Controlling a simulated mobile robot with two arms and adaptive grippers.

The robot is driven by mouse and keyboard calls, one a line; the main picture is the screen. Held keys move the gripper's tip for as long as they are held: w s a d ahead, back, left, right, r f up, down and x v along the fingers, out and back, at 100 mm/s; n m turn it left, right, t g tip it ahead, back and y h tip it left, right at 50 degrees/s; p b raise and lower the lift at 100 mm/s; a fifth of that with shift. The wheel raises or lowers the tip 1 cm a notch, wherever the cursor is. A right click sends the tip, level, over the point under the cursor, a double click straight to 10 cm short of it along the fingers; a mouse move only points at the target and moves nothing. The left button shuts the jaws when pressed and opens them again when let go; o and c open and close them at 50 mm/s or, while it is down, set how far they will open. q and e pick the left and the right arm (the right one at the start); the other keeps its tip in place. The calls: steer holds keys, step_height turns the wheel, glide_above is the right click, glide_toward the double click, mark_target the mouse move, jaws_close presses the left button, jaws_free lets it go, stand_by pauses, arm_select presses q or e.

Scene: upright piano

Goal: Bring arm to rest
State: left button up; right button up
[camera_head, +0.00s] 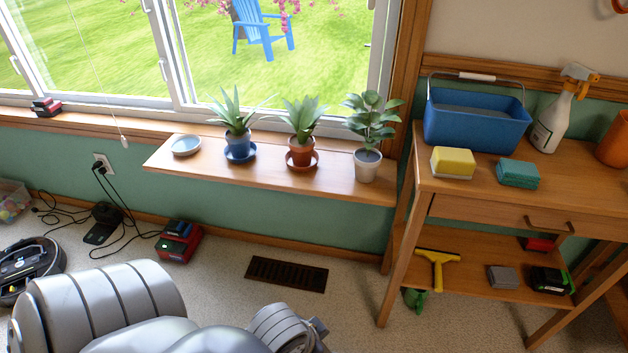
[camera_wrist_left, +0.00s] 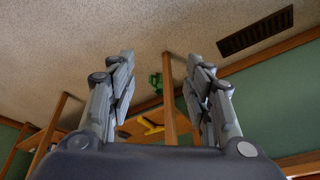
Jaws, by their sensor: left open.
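My left arm (camera_head: 170,315) shows at the bottom left of the head view, folded low over the floor. Its gripper is not clearly visible there. In the left wrist view my left gripper (camera_wrist_left: 160,88) is open, its two fingers apart with nothing between them. Beyond the fingers, that view shows the floor, the dark floor vent (camera_wrist_left: 254,30), a table leg (camera_wrist_left: 169,100) and a yellow squeegee (camera_wrist_left: 151,126), seen at a turned angle. My right gripper is in neither view.
The window shelf (camera_head: 330,182) holds several potted plants. A wooden table (camera_head: 400,240) stands at the right with a blue bucket (camera_head: 470,125), a yellow sponge (camera_head: 452,163) and a spray bottle (camera_head: 556,118). A robot vacuum (camera_head: 32,268) and cables lie at left. The floor around the vent (camera_head: 287,274) is clear.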

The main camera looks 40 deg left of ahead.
arm_select(q)
steer(key=shift+s+d, duration=0.2)
steer(key=shift+s, duration=0.6)
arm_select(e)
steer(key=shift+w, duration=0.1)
